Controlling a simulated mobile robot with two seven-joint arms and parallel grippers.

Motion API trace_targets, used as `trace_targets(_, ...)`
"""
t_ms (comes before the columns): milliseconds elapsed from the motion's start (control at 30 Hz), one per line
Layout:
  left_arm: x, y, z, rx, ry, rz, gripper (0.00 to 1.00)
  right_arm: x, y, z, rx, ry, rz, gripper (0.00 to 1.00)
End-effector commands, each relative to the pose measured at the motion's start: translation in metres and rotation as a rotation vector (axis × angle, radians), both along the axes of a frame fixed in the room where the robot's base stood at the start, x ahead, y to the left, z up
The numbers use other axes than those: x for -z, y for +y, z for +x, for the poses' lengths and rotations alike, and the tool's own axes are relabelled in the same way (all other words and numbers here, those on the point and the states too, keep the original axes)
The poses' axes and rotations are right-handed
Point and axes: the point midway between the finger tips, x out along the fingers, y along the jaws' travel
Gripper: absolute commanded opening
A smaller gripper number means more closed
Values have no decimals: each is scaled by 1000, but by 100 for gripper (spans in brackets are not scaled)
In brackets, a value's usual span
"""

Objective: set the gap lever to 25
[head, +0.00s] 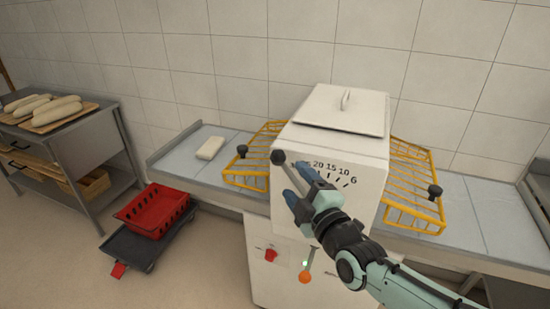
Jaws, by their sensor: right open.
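The gap lever (279,157) shows as a dark round knob at the left end of the scale, on the front of the white machine (330,150). The scale (331,166) reads 20, 15, 10 and 6 from left to right. The knob partly covers the mark left of 20, where only a 5 shows. My right gripper (291,180) is open in front of the scale, with its blue fingers just below and right of the knob. They hide most of the lever's arm, and I cannot tell whether they touch it. My left gripper is out of view.
Yellow wire guards (250,170) flank the machine over the belt table (200,172). A pale dough block (210,148) lies on the left belt. A red crate (155,212) stands on a dolly at left.

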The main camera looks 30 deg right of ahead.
Motion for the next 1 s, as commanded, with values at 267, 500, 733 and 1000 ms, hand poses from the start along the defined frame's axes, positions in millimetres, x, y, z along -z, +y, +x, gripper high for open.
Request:
trace_targets(267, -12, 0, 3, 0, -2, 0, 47, 0, -4, 59, -2, 4, 2, 66)
trace_targets(500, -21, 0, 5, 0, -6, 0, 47, 0, -8, 98, 0, 3, 3, 66)
trace_targets(733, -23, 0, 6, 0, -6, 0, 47, 0, -9, 113, 0, 2, 3, 66)
trace_targets(1000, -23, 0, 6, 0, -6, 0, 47, 1, -9, 114, 0, 2, 2, 63)
